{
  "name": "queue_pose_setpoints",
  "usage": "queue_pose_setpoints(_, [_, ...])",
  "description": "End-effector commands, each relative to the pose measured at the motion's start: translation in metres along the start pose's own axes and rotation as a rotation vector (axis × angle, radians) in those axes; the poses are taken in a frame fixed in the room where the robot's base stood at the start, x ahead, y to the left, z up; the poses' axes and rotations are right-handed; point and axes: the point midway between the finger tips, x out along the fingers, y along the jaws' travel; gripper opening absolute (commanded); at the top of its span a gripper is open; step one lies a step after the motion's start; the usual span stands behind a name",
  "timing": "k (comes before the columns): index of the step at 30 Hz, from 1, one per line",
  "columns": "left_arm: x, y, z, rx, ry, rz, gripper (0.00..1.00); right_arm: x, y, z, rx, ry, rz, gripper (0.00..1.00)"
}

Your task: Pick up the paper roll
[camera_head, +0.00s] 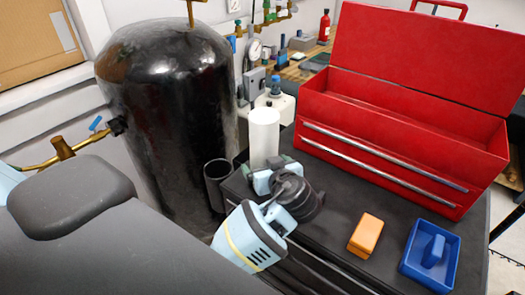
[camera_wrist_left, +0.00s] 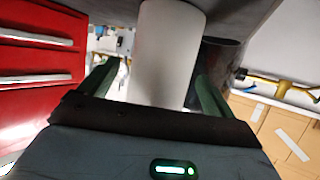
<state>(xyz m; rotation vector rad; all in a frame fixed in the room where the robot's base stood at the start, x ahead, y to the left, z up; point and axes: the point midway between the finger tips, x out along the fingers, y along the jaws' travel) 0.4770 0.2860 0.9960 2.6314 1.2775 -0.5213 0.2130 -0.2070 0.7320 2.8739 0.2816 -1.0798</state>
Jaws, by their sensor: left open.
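The paper roll (camera_head: 264,137) is a white upright cylinder at the back left of the dark table top, beside the red toolbox. In the left wrist view the paper roll (camera_wrist_left: 164,55) stands between the two fingers of my left gripper (camera_wrist_left: 160,88). In the head view my left gripper (camera_head: 272,172) is at the lower part of the roll, and its fingers are partly hidden by its own body. The gripper is open, with a gap visible beside the roll at the left finger. My right gripper is not in view.
A red toolbox (camera_head: 395,145) with open lid stands right of the roll. A black cup (camera_head: 217,180) is close on the left, before a large black tank (camera_head: 165,110). An orange block (camera_head: 366,235) and a blue tray (camera_head: 413,262) lie at the front right.

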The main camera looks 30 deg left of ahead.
Motion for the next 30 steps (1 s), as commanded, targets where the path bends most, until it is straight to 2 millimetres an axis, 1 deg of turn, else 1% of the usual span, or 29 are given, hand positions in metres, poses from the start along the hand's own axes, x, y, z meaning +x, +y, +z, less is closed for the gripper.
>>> queue_pose_setpoints(1, [0.006,-0.0004,-0.0016,0.001,0.003,-0.001,0.9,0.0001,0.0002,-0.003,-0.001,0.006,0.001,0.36])
queue_pose_setpoints(4, [0.0131,-0.0006,-0.0002,0.001,0.0,-0.001,0.9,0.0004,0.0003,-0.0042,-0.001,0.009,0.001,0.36])
queue_pose_setpoints(11, [0.0152,-0.0005,0.0011,0.0,-0.002,0.0,0.9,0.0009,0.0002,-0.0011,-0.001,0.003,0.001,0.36])
queue_pose_setpoints(12, [0.0152,-0.0005,0.0011,0.0,-0.002,0.0,0.88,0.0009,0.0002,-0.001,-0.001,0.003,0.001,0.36])
queue_pose_setpoints(24, [0.0149,-0.0004,0.0011,0.001,-0.002,0.0,0.37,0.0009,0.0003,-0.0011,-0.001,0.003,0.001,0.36])
queue_pose_setpoints(25, [0.0148,-0.0003,0.0005,0.0,-0.001,0.0,0.37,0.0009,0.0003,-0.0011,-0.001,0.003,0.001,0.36])
queue_pose_setpoints(26, [0.0148,-0.0003,0.0005,0.0,-0.001,0.0,0.33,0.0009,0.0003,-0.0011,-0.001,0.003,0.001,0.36])
queue_pose_setpoints(30, [0.0148,-0.0003,0.0004,0.0,-0.001,0.0,0.33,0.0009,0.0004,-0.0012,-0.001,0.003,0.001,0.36])
